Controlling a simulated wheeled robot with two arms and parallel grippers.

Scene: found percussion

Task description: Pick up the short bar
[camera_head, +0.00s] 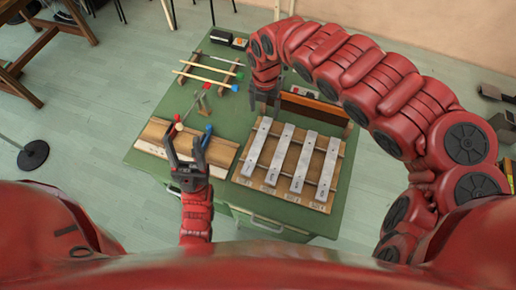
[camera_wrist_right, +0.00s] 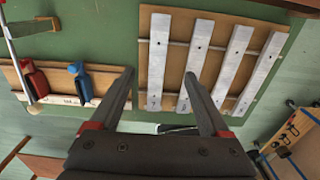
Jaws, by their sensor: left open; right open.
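Several pale metal bars lie side by side on a wooden frame (camera_head: 241,178) on the green table; the leftmost bar (camera_head: 257,147) also shows in the right wrist view (camera_wrist_right: 158,60), and the rightmost bar (camera_head: 326,175) is there too (camera_wrist_right: 259,72). They look alike in length, so I cannot tell which is the short bar. My right gripper (camera_head: 264,105) is open and empty, above the frame's far left end. Its spread fingers (camera_wrist_right: 160,78) show in the wrist view. My left gripper (camera_head: 187,146) is open and empty over the wooden board left of the frame.
The wooden board (camera_head: 153,131) has red-handled and blue-handled (camera_wrist_right: 80,82) tools on it. Bare green table shows at the left and middle.

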